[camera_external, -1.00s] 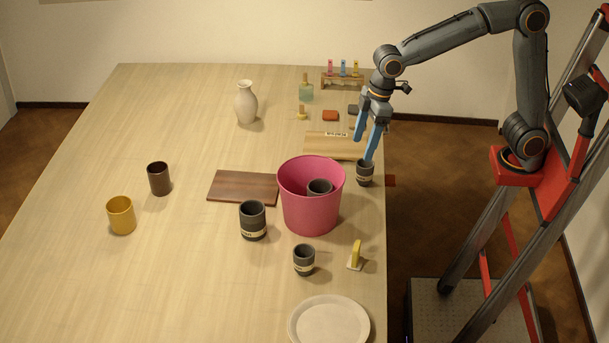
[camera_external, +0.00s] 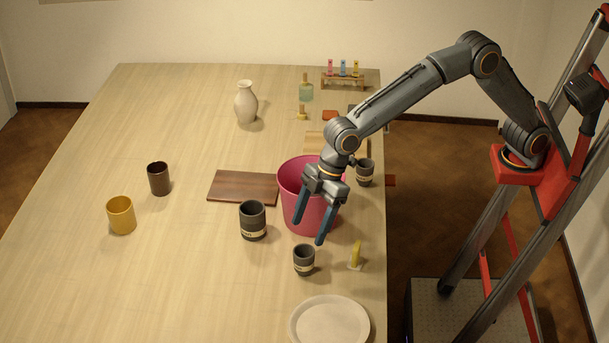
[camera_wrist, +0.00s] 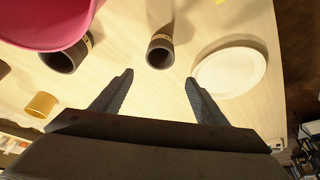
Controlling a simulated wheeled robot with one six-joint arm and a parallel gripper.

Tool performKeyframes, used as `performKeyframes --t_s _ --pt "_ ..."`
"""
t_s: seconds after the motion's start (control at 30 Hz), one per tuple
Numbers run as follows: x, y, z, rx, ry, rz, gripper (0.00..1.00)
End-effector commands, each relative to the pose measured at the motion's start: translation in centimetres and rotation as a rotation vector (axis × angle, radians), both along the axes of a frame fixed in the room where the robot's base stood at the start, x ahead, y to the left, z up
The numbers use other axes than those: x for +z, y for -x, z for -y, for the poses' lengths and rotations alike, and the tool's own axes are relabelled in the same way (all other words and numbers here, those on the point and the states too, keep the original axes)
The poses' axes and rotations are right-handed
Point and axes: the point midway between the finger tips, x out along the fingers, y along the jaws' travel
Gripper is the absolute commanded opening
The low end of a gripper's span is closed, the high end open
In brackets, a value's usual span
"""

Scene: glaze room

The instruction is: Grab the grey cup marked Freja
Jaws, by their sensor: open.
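Three dark grey cups with pale label bands stand on the table. A larger one (camera_external: 252,221) is left of the pink bucket, a smaller one (camera_external: 304,260) is in front of it, and another (camera_external: 365,173) is by the right edge. I cannot read the name on any band. My gripper (camera_external: 309,232) is open and empty, pointing down in front of the bucket, above and behind the front cup. In the wrist view the front cup (camera_wrist: 160,52) lies ahead between my fingertips, apart from them; the larger cup (camera_wrist: 66,55) is to the left.
The pink bucket (camera_external: 296,213) stands close behind my fingers. A yellow-handled tool (camera_external: 356,254) and a white plate (camera_external: 329,325) are near the front cup. Dark board (camera_external: 242,188), brown cup (camera_external: 159,178) and yellow cup (camera_external: 121,215) are left. The front-left table is clear.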

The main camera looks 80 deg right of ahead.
Motion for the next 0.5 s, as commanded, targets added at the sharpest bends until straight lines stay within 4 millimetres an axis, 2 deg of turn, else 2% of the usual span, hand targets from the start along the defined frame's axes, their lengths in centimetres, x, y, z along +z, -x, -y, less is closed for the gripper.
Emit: performKeyframes --t_s 0.1,0.2,0.5 --pt "-3.3 0.1 0.0 0.0 0.002 -0.002 0.67" --pt "-5.3 0.1 0.0 -0.001 0.001 -0.003 0.67" --pt "-7.9 -0.6 -0.5 -0.001 0.0 0.0 0.67"
